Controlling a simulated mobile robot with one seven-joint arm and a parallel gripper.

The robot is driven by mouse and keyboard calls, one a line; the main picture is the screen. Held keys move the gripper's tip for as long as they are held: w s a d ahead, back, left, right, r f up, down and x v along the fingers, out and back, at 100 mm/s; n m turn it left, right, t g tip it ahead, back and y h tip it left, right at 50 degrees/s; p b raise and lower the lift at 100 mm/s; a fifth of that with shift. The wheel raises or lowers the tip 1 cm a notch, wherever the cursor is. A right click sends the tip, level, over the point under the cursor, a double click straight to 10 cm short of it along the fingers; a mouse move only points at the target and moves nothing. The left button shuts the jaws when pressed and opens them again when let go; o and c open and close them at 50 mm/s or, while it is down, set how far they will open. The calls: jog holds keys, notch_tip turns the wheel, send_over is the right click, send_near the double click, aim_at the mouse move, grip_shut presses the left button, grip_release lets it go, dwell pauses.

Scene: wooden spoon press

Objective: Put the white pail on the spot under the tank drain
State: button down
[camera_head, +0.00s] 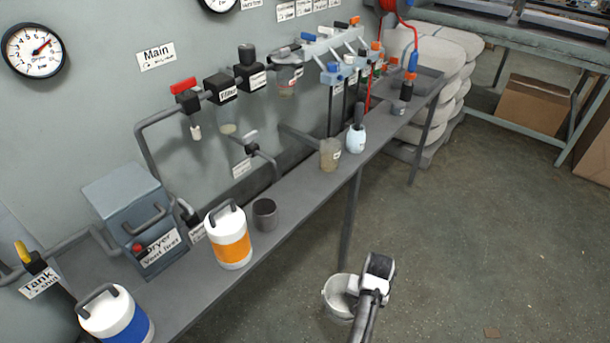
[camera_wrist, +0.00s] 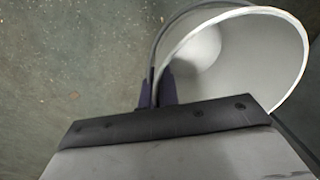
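The white pail (camera_head: 336,297) is in front of the bench at the lower middle of the head view; I cannot tell whether it touches the floor. Its open mouth and pale inside fill the upper right of the wrist view (camera_wrist: 285,45). My gripper (camera_head: 358,287) is at the pail's right side in the head view. In the wrist view its two dark fingers (camera_wrist: 156,92) are close together on the pail's thin handle, beside the rim. The yellow-handled tank valve (camera_head: 35,262) with its "Tank" label (camera_head: 40,283) is at the far left. The spot beneath it is not visible.
A long grey bench (camera_head: 290,205) runs along the wall. It carries a blue-labelled canister (camera_head: 130,325), an orange-labelled canister (camera_head: 231,245), a dark cup (camera_head: 264,214) and a dryer box (camera_head: 135,215). A bench leg (camera_head: 350,220) stands behind the pail. The floor (camera_head: 480,240) at right is mostly clear.

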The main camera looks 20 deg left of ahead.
notch_tip(320, 180, up, 11)
jog(key=w+p, duration=0.2)
jog(key=p, duration=0.5)
jog(key=shift+w, duration=0.25)
jog(key=shift+r, duration=0.2)
